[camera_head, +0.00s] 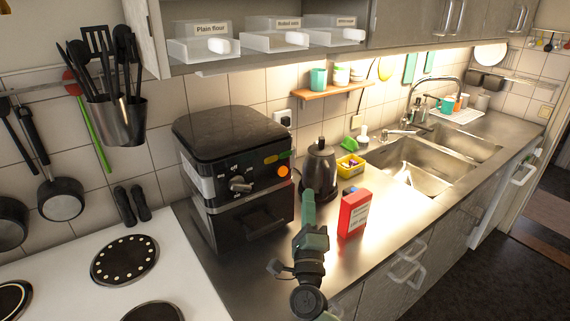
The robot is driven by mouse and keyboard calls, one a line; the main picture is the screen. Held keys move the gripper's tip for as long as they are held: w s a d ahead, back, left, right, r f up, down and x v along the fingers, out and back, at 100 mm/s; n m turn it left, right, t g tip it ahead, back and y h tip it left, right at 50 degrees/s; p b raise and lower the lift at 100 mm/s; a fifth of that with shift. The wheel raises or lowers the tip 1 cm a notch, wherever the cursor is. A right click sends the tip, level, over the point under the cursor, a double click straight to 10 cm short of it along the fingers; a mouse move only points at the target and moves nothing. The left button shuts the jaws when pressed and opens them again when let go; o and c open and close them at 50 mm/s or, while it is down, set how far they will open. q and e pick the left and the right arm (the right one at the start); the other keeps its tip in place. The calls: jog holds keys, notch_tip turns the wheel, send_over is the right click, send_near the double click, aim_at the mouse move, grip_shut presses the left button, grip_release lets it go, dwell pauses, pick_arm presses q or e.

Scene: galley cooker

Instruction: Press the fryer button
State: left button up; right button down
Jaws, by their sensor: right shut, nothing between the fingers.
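The fryer (215,145) is a black and steel box on the counter, left of centre. Its front panel has a dial (240,184), a round orange button (283,171) and small yellow and green marks just above the button. My right gripper (308,197), with green fingers, reaches up from the bottom of the picture. It is shut and empty. In the picture its tips are a little right of and below the orange button, apart from it, and in front of the kettle's lower part. My left gripper is not in view.
A dark kettle (320,160) stands behind my right gripper, and a red box (353,213) stands close on its right. A yellow tub (350,167) is farther back. The hob (70,285) is at left, the sink (415,165) at right.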

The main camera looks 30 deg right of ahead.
jog(key=d+m, duration=0.1)
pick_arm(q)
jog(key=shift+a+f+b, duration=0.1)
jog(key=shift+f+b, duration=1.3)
pick_arm(e)
send_near(284, 172)
jog(key=w+d+r, duration=0.3)
jog(key=d, duration=0.1)
jog(key=shift+d+r+h, duration=0.2)
jog(key=shift+r+h, duration=0.1)
jog(key=shift+w, duration=0.15)
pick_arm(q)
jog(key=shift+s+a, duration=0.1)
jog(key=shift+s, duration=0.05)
pick_arm(e)
jog(key=shift+g, duration=0.3)
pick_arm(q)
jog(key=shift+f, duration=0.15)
pick_arm(e)
jog(key=shift+w, duration=0.4)
